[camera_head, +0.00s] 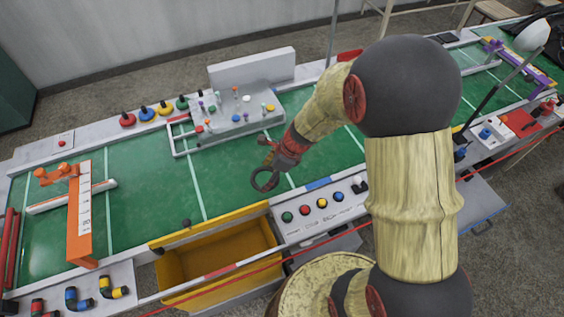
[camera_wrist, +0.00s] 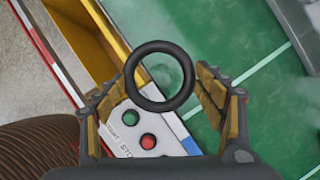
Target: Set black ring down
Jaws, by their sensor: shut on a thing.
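The black ring (camera_head: 265,179) hangs at the tip of my gripper (camera_head: 276,165) in the head view, over the green table near its front edge. In the wrist view the black ring (camera_wrist: 160,101) lies between the two yellow-padded fingers of my gripper (camera_wrist: 164,88). The gripper is shut on the ring. Green surface and part of the button panel show through and around the ring. The exact height of the ring above the table cannot be told.
A button panel (camera_head: 311,224) and an open yellow bin (camera_head: 217,252) lie along the front edge. A grey board with pegs (camera_head: 236,118) stands behind. An orange frame (camera_head: 79,215) is at left. Green table (camera_head: 150,185) between them is clear.

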